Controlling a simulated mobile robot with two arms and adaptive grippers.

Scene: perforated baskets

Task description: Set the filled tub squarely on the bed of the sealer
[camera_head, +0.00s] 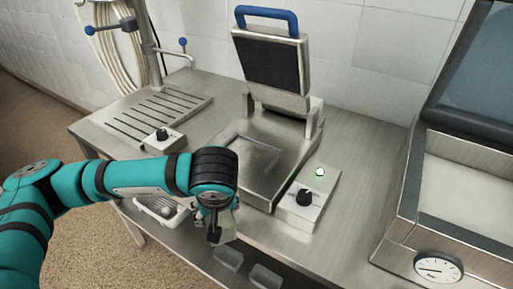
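The sealer (285,172) stands on the steel counter with its blue-handled lid (265,62) raised. Its metal bed (250,155) is bare, with an angled raised edge on it. My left gripper (219,236) points down in front of the counter's front edge, left of and nearer than the sealer's bed. A small pale greenish piece (230,224) shows beside its fingers. I cannot tell whether this is part of a tub or whether the fingers close on it. No filled tub can be made out clearly. My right gripper is not in view.
Clear empty-looking tubs (228,258) (265,276) sit low in front. A control box (307,199) adjoins the sealer; a large lidded machine (465,195) stands right.

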